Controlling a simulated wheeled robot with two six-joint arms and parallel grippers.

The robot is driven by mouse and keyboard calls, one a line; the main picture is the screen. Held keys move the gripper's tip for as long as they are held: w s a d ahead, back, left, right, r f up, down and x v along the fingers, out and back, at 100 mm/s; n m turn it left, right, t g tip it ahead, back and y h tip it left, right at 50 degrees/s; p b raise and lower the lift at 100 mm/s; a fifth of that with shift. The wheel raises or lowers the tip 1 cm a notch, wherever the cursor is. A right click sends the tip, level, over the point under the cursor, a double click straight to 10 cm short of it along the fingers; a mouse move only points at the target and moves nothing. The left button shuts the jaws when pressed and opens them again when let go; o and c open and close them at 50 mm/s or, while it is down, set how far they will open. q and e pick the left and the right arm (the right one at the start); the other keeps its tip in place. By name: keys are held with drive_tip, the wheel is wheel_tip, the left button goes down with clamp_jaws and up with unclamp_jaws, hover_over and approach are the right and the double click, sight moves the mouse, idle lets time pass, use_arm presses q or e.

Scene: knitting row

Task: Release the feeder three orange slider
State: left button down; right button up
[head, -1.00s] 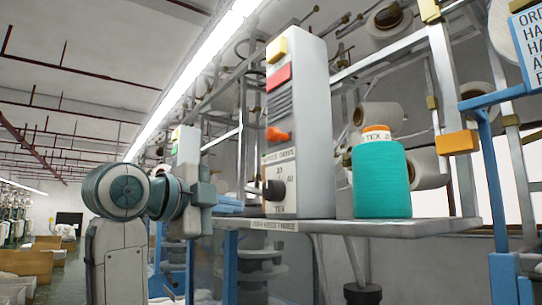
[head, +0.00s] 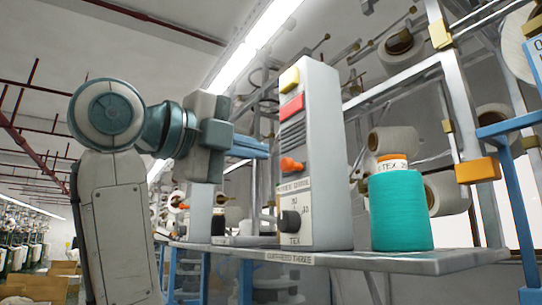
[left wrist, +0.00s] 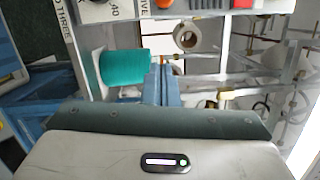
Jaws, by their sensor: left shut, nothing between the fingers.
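The orange slider (head: 291,165) sits on the front of the tall white feeder three unit (head: 322,150), below a red button and a dark slotted panel. In the left wrist view the unit's face is cut off at the top edge, with an orange piece (left wrist: 188,3) just showing. My left gripper (head: 264,150) is shut and empty, its blue fingers level with the unit's middle, just left of the slider in the picture. Its fingers also show in the left wrist view (left wrist: 162,72). Whether they touch the unit cannot be told. My right gripper is not in view.
A teal yarn cone (head: 401,210) with an orange top stands on the grey shelf (head: 400,262), right of the unit. A second white unit (head: 197,210) stands farther back. Metal rails and a blue post (head: 516,200) rise at right.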

sight(286, 162)
use_arm(q)
drive_tip(key=w+d+p, duration=0.1)
drive_tip(key=w+p, duration=0.1)
drive_tip(key=w, duration=0.1)
drive_tip(key=w+d+p, duration=0.2)
drive_tip(key=w, duration=0.1)
drive_tip(key=w+d+r+p, duration=0.1)
drive_tip(key=w+p, duration=0.2)
drive_tip(key=shift+w+d, duration=0.35)
drive_tip(key=shift+d, duration=0.05)
drive_tip(key=shift+w+a, duration=0.3)
drive_tip(key=shift+a, duration=0.1)
drive_tip(key=shift+d, duration=0.35)
drive_tip(key=w+a, duration=0.1)
drive_tip(key=w, duration=0.1)
drive_tip(key=w+a, duration=0.2)
drive_tip(key=shift+w+a+b, duration=0.3)
